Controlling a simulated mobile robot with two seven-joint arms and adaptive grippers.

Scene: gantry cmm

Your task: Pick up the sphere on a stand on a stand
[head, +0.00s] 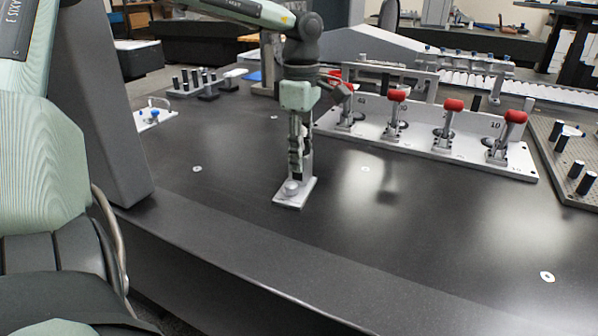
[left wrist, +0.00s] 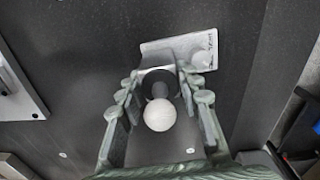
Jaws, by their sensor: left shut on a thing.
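The sphere (left wrist: 160,115) is white and sits on a dark stem over a light grey base plate (left wrist: 150,50). The plate, with a small round knob at one end, also shows in the head view (head: 285,203) on the dark table. My left gripper (head: 296,158) points down over the plate and is shut on the sphere's stand. In the left wrist view its fingers lie on both sides of the sphere and stem. In the head view the fingers hide the sphere. I cannot tell whether the plate touches the table. My right gripper is not in view.
A row of red-handled clamps on a grey fixture (head: 430,150) stands behind and right. A perforated plate with dark pins (head: 560,185) is at the far right. Dark pins on a stand (head: 195,85) stand at the back left. The dark table (head: 400,245) is clear in front.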

